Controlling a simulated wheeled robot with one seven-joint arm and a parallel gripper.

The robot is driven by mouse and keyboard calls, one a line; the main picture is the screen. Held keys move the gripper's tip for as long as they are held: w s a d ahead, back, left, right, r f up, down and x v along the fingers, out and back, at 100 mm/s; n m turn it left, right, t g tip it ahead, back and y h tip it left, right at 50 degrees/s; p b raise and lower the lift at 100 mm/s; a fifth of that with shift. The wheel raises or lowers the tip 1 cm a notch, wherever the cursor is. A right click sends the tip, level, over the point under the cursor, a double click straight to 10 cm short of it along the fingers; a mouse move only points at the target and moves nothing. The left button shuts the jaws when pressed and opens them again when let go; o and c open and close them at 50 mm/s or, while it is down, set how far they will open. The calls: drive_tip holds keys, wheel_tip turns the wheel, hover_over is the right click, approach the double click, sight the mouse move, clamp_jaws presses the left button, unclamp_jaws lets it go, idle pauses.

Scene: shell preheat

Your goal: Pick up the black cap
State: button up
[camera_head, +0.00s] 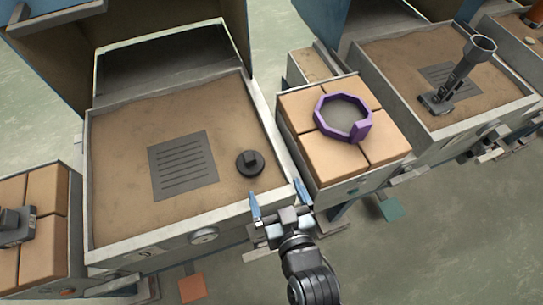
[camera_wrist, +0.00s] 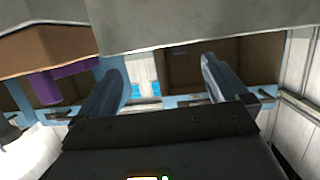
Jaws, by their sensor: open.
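The black cap (camera_head: 250,163) is a small round disc with a raised block on top. It lies on the sand near the right wall of the large middle tray (camera_head: 88,190), right of a slotted grey plate (camera_head: 183,165). My gripper (camera_head: 277,193) is open and empty in the head view, at the tray's front right corner. It appears nearer and slightly right of the cap, apart from it. In the wrist view, the two fingers of my gripper (camera_wrist: 164,75) are spread with nothing between them. The cap does not show in the wrist view.
A purple ring (camera_head: 318,112) lies on a tiled stand (camera_head: 352,190) right of the tray. A second sand tray (camera_head: 465,128) farther right holds a grey funnel-topped device (camera_head: 462,80). A tiled stand (camera_head: 75,210) is at the left. The tray's raised rim lies between gripper and cap.

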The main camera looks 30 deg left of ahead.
approach(251, 165)
drive_tip(key=shift+n+g+y, duration=0.3)
drive_tip(key=shift+n+g, duration=0.1)
drive_tip(key=w+a, duration=0.3)
drive_tip(key=shift+w+f, duration=0.1)
drive_tip(key=shift+w, duration=0.1)
drive_tip(key=x, duration=0.2)
drive_tip(key=f+x, duration=0.1)
drive_tip(key=x, duration=0.2)
drive_tip(key=shift+w, duration=0.1)
drive_tip(key=c, duration=1)
